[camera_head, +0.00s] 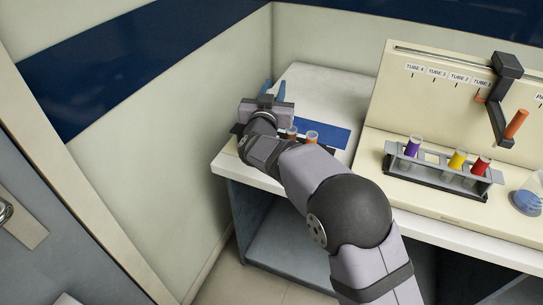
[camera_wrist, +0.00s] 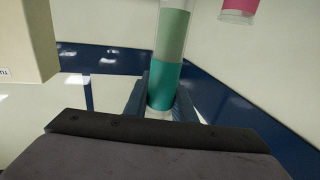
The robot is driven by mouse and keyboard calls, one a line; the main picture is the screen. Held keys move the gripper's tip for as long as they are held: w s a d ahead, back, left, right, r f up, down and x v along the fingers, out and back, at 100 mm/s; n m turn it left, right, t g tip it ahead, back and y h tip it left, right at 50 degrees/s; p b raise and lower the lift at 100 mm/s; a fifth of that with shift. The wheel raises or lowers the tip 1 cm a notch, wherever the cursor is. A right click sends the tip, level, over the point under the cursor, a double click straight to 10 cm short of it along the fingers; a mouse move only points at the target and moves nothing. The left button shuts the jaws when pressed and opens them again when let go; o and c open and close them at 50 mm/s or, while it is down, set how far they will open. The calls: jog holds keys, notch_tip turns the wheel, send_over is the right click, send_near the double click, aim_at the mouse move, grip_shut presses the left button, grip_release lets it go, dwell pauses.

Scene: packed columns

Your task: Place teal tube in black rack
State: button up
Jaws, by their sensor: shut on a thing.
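My gripper (camera_head: 267,88) is over the left counter in the head view, its blue fingers pointing away and up. In the wrist view my gripper (camera_wrist: 162,98) is shut on the teal tube (camera_wrist: 169,80), a clear tube with a teal lower part and a paler green band above. The tube's top runs out of the frame. In the head view the tube cannot be made out. A dark rack (camera_head: 237,129) lies beneath my gripper, mostly hidden by my arm.
A blue mat (camera_head: 325,134) lies on the white counter behind. To the right, a grey rack (camera_head: 440,184) with a black base holds purple, yellow and red tubes, before a labelled panel (camera_head: 430,98). A blue flask (camera_head: 526,199) stands farther right. A pink-ended object (camera_wrist: 239,12) shows in the wrist view.

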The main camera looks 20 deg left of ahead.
notch_tip(320, 180, down, 10)
dwell(1.0)
jog(key=shift+a+f, duration=0.1)
jog(key=shift+f, duration=0.05)
jog(key=shift+f+b, duration=0.1)
jog(key=shift+b, duration=0.2)
jog(key=o, duration=0.8)
jog(key=shift+s+r, duration=0.15)
jog(key=shift+r, duration=0.05)
jog(key=v, duration=1.1)
jog(key=shift+s+b, duration=0.35)
jog(key=shift+s, duration=0.05)
